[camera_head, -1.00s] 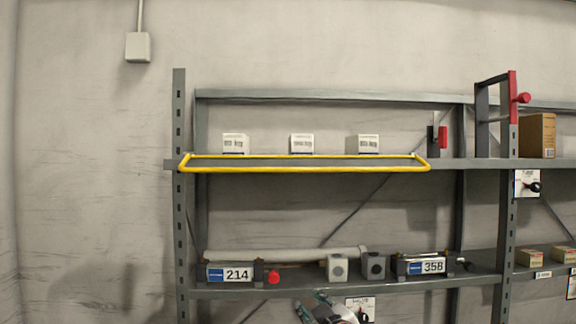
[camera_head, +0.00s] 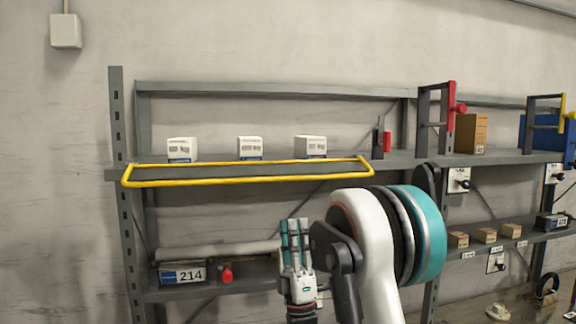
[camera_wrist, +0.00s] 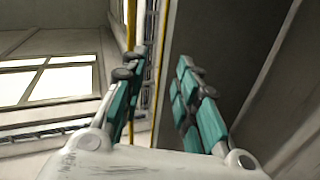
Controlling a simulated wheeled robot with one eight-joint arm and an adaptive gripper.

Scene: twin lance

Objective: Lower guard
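The yellow tube guard (camera_head: 245,183) is a long rectangular frame sticking out in front of the upper shelf, roughly level. In the wrist view a yellow bar (camera_wrist: 131,25) runs upward, partly hidden by the left finger. My gripper (camera_head: 294,222) is below the guard's front bar, fingers pointing up, apart from it in the head view. In the wrist view my gripper (camera_wrist: 156,70) has its two teal fingers spread with nothing held between them.
Small white boxes (camera_head: 250,148) stand on the upper shelf behind the guard. The lower shelf holds a module marked 214 (camera_head: 182,275) and a long pale tube (camera_head: 215,251). A shelf post (camera_head: 119,180) stands at the left. My arm hides part of the lower shelf.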

